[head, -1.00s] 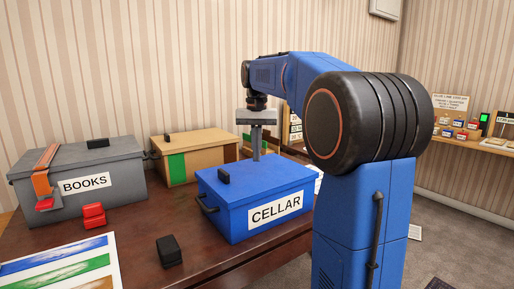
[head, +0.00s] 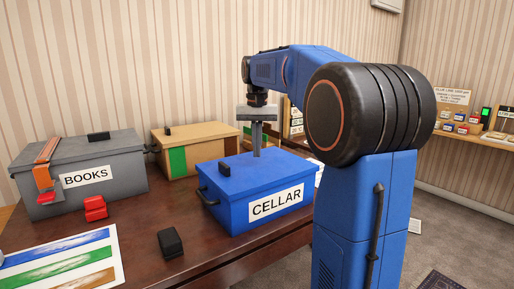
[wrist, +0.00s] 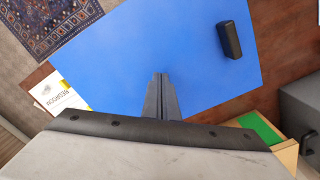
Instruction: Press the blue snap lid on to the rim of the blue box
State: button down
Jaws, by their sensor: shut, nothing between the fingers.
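The blue box (head: 235,217) with a white CELLAR label stands on the dark wooden table. The blue snap lid (head: 255,173) lies on top of it, with a small black handle (head: 224,169) near its left side. The lid also fills much of the wrist view (wrist: 150,50), its black handle (wrist: 229,39) at the upper right. My gripper (head: 257,155) is shut and empty, pointing down with its tips at the lid's far edge region. Whether the tips touch the lid, and whether the far rim is snapped, I cannot tell.
A grey BOOKS box (head: 120,183) with an orange strap (head: 45,165) stands at left, a tan box (head: 205,160) with a green stripe behind. A red object (head: 95,208), a black block (head: 170,243) and a striped colour sheet (head: 60,262) lie in front.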

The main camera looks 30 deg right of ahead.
aim_at(257, 165)
jog(key=shift+f, duration=0.3)
dwell(0.6)
jog(key=shift+r, duration=2)
